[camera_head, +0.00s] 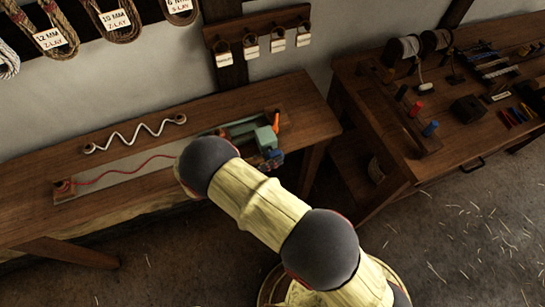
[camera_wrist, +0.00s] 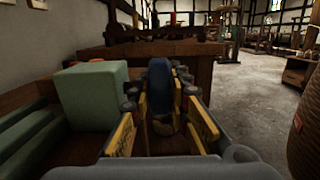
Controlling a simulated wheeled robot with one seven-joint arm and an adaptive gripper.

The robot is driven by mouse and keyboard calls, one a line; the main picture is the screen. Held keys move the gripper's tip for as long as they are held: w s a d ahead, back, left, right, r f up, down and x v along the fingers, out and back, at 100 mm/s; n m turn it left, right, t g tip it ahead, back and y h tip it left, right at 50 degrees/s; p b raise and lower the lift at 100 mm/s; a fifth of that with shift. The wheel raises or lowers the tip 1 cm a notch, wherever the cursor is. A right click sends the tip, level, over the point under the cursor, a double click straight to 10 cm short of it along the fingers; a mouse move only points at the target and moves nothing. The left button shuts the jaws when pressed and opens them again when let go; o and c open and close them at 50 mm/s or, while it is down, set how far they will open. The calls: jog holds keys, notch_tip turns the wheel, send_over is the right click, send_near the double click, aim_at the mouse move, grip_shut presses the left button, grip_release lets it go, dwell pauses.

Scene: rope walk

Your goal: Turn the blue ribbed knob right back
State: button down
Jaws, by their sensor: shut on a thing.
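The blue ribbed knob (camera_wrist: 160,76) stands upright in the middle of the wrist view. My gripper (camera_wrist: 160,92) has its yellow-padded fingers on both sides of the knob and is shut on it. The green block of the machine (camera_wrist: 92,92) is just left of the fingers. In the head view the green machine (camera_head: 264,138) sits at the right end of the long bench, with an orange lever (camera_head: 276,122) on it. My arm crosses in front and partly hides the machine; the knob's ribs cannot be made out there.
A red cord (camera_head: 120,172) runs along the long bench (camera_head: 215,105) to its left end. A white zigzag cord (camera_head: 135,133) lies behind it. A second table (camera_head: 400,150) with spools and pegs stands at the right. Floor between them is open.

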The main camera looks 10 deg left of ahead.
aim_at(272, 153)
jog(key=c, duration=2)
grip_release()
jog(key=shift+o, duration=0.2)
notch_tip(272, 153, up, 10)
jog(key=shift+f, duration=0.1)
